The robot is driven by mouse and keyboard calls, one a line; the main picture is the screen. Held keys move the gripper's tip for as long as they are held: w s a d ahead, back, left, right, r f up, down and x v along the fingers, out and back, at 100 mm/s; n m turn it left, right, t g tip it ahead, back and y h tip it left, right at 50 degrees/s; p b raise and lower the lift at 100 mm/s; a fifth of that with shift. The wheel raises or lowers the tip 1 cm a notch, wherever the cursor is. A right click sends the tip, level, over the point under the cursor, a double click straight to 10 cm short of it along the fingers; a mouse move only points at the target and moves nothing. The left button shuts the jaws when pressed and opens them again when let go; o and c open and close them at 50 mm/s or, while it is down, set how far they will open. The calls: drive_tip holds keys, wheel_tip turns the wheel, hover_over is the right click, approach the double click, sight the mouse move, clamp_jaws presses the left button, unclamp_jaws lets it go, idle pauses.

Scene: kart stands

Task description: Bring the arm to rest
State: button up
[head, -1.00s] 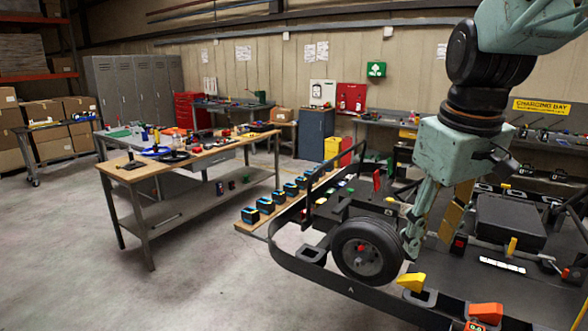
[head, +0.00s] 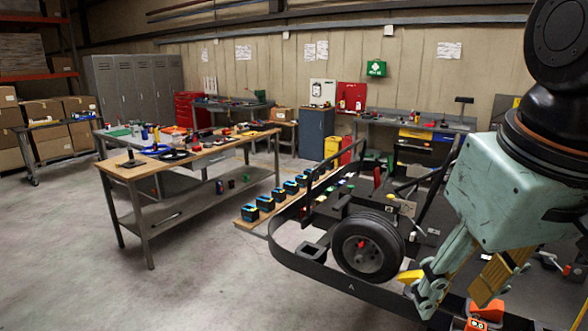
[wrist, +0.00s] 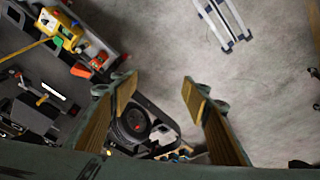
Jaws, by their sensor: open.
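My gripper (head: 462,284) is in the lower right of the head view, in front of the kart's front right part. In the wrist view my gripper (wrist: 152,88) shows two fingers well apart with nothing between them. The kart frame (head: 312,262) has a black wheel (head: 366,247) to the left of my gripper. The wheel also shows in the wrist view (wrist: 133,122), beyond the fingers. My arm comes down from the upper right of the head view.
An orange clamp-like piece (head: 487,309) is close to my gripper in the head view. A row of blue-black batteries (head: 266,205) lies on a low board (head: 247,226). A workbench (head: 150,170) with tools stands left. The floor at front left is clear.

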drive_tip(key=s+a+f+m, duration=0.1)
drive_tip(key=s+f, duration=0.1)
drive_tip(key=s, duration=0.5)
drive_tip(key=shift+s+f+t+b, duration=0.15)
drive_tip(key=shift+s+t+b, duration=0.15)
drive_tip(key=shift+s, duration=0.1)
